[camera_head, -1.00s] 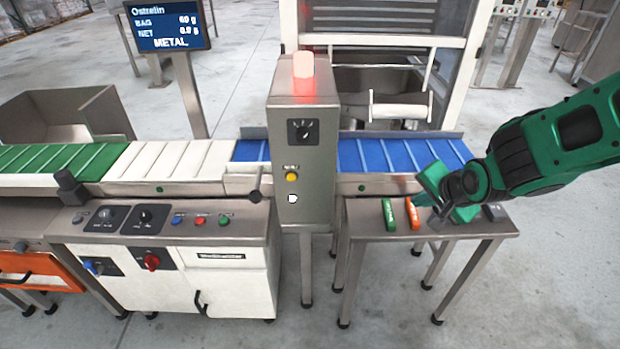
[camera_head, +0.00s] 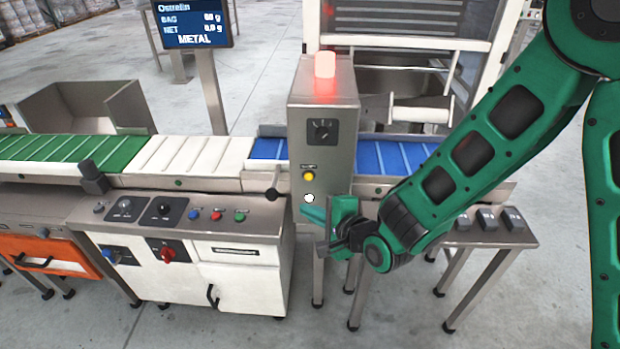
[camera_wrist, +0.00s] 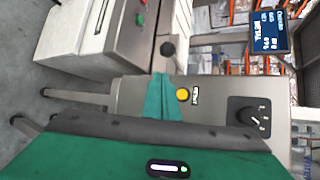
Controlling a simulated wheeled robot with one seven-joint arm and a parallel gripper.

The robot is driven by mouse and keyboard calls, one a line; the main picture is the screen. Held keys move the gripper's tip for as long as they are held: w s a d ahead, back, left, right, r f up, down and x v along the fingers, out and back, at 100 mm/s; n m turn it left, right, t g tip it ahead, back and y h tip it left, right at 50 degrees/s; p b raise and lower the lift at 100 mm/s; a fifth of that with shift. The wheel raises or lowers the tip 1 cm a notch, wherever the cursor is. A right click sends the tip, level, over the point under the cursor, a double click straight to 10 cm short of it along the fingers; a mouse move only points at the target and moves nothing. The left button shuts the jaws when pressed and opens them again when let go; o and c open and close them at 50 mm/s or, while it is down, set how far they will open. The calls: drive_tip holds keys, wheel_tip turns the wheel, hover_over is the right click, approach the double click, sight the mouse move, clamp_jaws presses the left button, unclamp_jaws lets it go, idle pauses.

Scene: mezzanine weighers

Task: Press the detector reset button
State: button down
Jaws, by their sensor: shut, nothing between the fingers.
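The detector housing (camera_head: 335,115) is a grey steel box with a lit red lamp (camera_head: 324,66) on top and a black dial (camera_head: 321,132). A yellow button (camera_head: 308,177) sits on its front, with a white round spot (camera_head: 309,198) below it. My gripper (camera_head: 308,212) is shut and empty, its teal fingertips just below the white spot in the head view. In the wrist view the fingers (camera_wrist: 163,98) point at the housing, with the yellow button (camera_wrist: 183,94) just right of them. I cannot tell whether the fingertips touch the panel.
A display (camera_head: 192,22) reads METAL. The weigher cabinet (camera_head: 235,285) with blue, red and green buttons stands left of the detector. A blue belt (camera_head: 392,157) runs through the detector. A small steel table (camera_head: 510,238) at right carries several dark blocks.

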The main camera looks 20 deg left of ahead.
sight(309, 177)
drive_tip(key=shift+w+a, duration=0.35)
drive_tip(key=shift+w, duration=1.1)
drive_tip(key=shift+w+a, duration=0.3)
drive_tip(key=shift+w, duration=1.1)
drive_tip(key=shift+w+a, duration=0.35)
drive_tip(key=shift+w, duration=1.1)
drive_tip(key=shift+w+a, duration=0.15)
drive_tip(key=shift+w, duration=0.2)
drive_tip(key=shift+w+a, duration=0.1)
drive_tip(key=shift+w, duration=0.3)
drive_tip(key=shift+s, duration=0.1)
drive_tip(key=shift+s+d, duration=0.2)
drive_tip(key=shift+s, duration=0.5)
